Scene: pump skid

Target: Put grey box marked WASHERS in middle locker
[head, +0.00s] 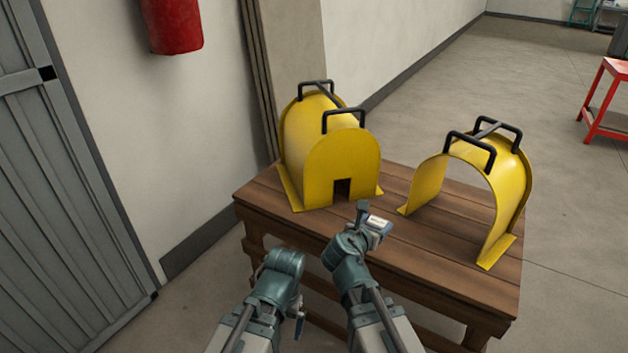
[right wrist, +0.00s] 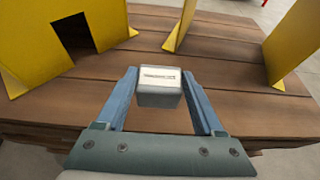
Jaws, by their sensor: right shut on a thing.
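A small grey box (head: 378,226) with a white label is held above the wooden table, near its front edge. It also shows in the right wrist view (right wrist: 160,98), where the label's print is too small to read surely. My right gripper (head: 369,222) is shut on the box, with one finger on each side of it. My left gripper (head: 300,325) hangs low in front of the table, pointing down; its jaws are too small and turned away to judge. No middle locker can be made out in these views.
Two yellow guards with black handles stand on the wooden table (head: 285,220): a closed-front one (head: 335,165) at left and an open arch (head: 510,190) at right. A grey metal door or panel (head: 70,180) is at far left. A red cylinder (head: 174,25) hangs on the wall.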

